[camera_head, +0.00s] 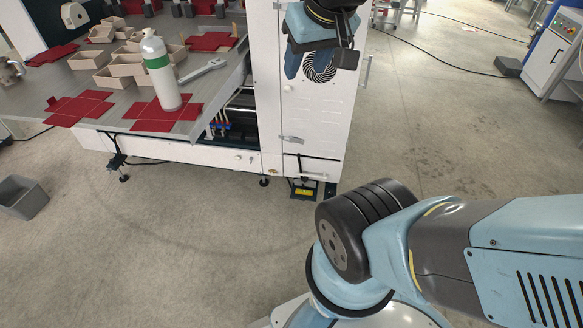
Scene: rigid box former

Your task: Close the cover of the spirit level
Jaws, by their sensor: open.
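I cannot make out the spirit level or its cover in this view. My gripper (319,70) hangs at the top centre, in front of the white machine cabinet (305,115). Its jaws are open, with one finger on each side of a round dark vent on the cabinet behind, and I see nothing held between them. My wrist hides part of the cabinet's upper face.
A metal table (215,105) at left bears a white-and-green bottle (160,72), a grey wrench (203,70), red flat blanks (75,107) and several open boxes (120,72). A grey bin (22,197) and yellow pedal (303,193) are on the floor.

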